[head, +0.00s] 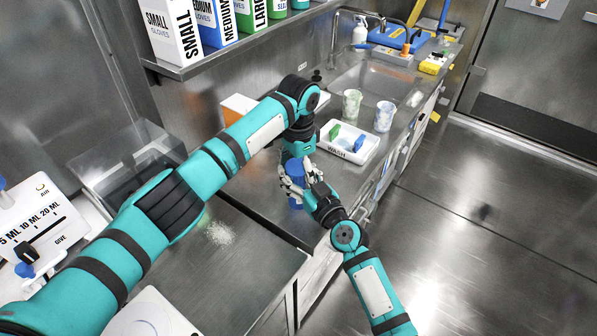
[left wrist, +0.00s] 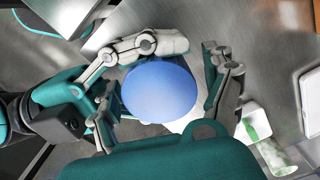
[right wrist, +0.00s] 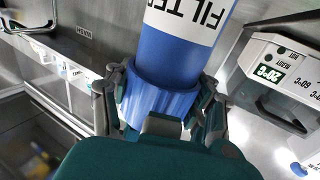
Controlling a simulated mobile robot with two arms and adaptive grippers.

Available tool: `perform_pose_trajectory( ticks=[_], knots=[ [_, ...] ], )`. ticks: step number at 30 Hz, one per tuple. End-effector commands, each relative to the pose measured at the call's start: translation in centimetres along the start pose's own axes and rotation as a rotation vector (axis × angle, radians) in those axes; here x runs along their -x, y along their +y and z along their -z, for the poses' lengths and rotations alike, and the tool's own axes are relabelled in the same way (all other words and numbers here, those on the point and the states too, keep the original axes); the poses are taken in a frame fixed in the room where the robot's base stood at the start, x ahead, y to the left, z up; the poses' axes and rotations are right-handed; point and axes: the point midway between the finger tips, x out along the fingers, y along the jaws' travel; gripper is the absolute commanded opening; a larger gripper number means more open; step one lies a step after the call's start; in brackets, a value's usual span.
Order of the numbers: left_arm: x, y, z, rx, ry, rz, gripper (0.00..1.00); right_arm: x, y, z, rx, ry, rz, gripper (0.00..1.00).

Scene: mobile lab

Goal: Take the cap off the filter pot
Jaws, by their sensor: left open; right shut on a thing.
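The blue filter pot (head: 296,172) is held over the steel bench, partly hidden by my grippers. In the right wrist view its white label reads FILTER (right wrist: 187,22), beside a wider, ribbed blue part (right wrist: 160,95). My right gripper (head: 312,182) is shut on the pot at this ribbed part, with fingers on both sides (right wrist: 160,112). My left gripper (head: 290,172) is open above the pot. In the left wrist view its spread fingers (left wrist: 170,75) surround a smooth, round blue end (left wrist: 160,88). I cannot tell whether they touch it.
A white WASH tray (head: 347,151) with green and blue items stands beyond the pot. Two cups (head: 385,116) and a sink (head: 372,80) are farther back. Glove boxes (head: 172,30) line the shelf above. White powder (head: 219,233) lies on the near bench.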

Motion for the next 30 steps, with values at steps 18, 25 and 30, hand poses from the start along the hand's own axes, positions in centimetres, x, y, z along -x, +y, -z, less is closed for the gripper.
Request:
perform_pose_trajectory(
  ticks=[18,25,30],
  knots=[
    [4.5,0.0,0.0,0.0,-0.001,-0.001,0.84,0.0,0.0,0.0,0.0,0.0,0.0,0.0],
    [4.5,0.0,0.0,0.0,0.0,-0.001,0.84,0.0,0.0,0.0,0.0,0.0,0.0,0.72],
    [4.5,0.0,0.0,0.0,0.0,0.0,0.84,0.0,0.0,0.0,0.0,0.0,0.0,0.83]
  ],
)
